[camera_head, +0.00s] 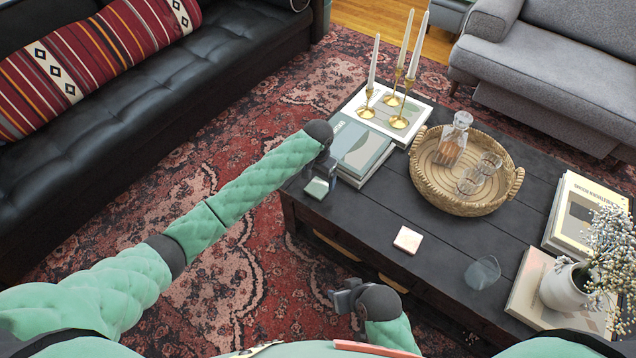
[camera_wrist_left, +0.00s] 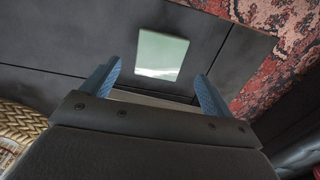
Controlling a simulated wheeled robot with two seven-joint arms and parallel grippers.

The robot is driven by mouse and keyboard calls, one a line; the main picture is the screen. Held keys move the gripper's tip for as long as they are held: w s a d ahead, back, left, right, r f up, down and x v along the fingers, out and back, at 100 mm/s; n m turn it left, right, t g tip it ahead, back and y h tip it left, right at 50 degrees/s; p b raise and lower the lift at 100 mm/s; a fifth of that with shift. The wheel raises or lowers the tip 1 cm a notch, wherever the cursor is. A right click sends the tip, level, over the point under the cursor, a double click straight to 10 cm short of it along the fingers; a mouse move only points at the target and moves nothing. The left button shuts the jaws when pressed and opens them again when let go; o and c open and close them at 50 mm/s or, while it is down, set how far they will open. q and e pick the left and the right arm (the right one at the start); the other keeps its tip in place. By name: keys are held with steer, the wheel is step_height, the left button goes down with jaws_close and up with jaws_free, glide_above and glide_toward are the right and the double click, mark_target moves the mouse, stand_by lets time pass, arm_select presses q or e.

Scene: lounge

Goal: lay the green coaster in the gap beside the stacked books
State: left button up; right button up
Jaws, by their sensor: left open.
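The green coaster (camera_head: 317,188) is a small pale square near the left end of the dark coffee table (camera_head: 350,225). In the left wrist view the coaster (camera_wrist_left: 160,55) lies flat on the table, just ahead of the space between my fingers. My left gripper (camera_head: 325,168) is open and above the table beside it; its two blue fingers (camera_wrist_left: 157,72) are apart and empty. Stacked books (camera_head: 362,147) with blue-grey covers lie right behind my left gripper, which partly hides them. My right gripper (camera_head: 345,298) is low in front of the table; its jaws are unclear.
A white book (camera_head: 375,110) bears brass candlesticks with white candles. A wicker tray (camera_head: 428,193) holds a decanter and glasses. More books (camera_head: 570,215) and a flower vase (camera_head: 563,288) stand at right.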

mark_target(318, 187)
arm_select(q)
step_height(318, 187, up, 8)
steer(key=shift+f, duration=0.25)
stand_by(0.5)
